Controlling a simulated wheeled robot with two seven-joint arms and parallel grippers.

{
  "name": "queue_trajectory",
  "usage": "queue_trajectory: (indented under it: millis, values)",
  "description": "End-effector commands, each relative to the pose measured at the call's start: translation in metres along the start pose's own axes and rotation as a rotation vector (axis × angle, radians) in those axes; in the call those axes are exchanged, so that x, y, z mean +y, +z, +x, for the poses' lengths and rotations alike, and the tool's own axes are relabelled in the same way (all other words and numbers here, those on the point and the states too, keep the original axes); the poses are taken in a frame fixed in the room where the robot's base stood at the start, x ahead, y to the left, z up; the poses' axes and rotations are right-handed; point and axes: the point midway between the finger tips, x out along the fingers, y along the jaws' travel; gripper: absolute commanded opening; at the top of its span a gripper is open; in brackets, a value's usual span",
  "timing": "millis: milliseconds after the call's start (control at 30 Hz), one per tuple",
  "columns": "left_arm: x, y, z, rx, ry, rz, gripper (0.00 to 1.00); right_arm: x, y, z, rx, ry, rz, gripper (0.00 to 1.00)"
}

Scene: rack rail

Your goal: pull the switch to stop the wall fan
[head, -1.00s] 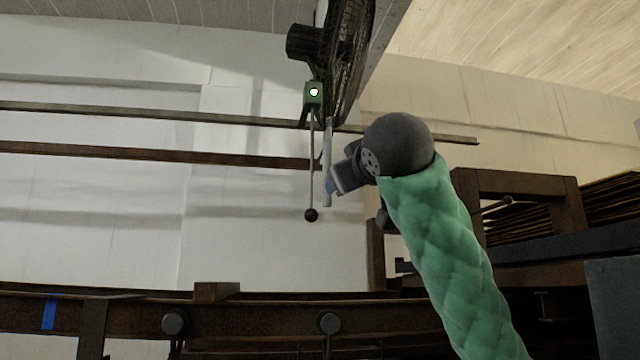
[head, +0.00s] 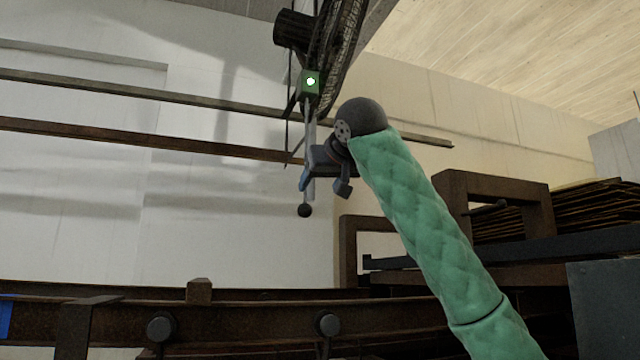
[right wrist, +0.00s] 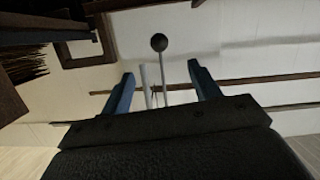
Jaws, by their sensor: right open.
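The wall fan (head: 332,45), dark with a wire cage, hangs at the top middle of the head view. Below it is a green switch box (head: 310,84) with a lit lamp. A thin pull rod with a black ball (head: 304,210) at its lower end hangs from the box. My right gripper (head: 322,184) is open beside the lower rod, just above the ball. In the right wrist view, the black ball (right wrist: 159,42) lies between and beyond the open fingertips (right wrist: 160,68), its rod running back between the fingers. Contact cannot be told. My left gripper is out of view.
A pale grey upright bar (head: 311,135) hangs close to the pull rod and also shows between the fingers in the wrist view (right wrist: 147,85). Long rails (head: 150,136) cross the wall behind. Dark rack beams (head: 240,320) stand below.

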Motion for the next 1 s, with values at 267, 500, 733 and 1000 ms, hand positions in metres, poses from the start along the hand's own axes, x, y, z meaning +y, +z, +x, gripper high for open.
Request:
queue_trajectory:
  millis: [267, 500, 733, 1000]
  values:
    - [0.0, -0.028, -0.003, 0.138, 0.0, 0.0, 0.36, -0.002, 0.001, 0.0, -0.007, -0.011, 0.093, 0.62]
    - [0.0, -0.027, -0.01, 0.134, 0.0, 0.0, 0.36, -0.002, 0.0, 0.015, -0.008, -0.01, 0.106, 0.62]
    - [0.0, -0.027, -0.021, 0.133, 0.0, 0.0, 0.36, -0.002, -0.001, 0.043, -0.008, -0.01, 0.106, 0.62]
    - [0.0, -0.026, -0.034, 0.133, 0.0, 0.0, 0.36, -0.002, 0.0, 0.078, -0.008, -0.01, 0.105, 0.62]
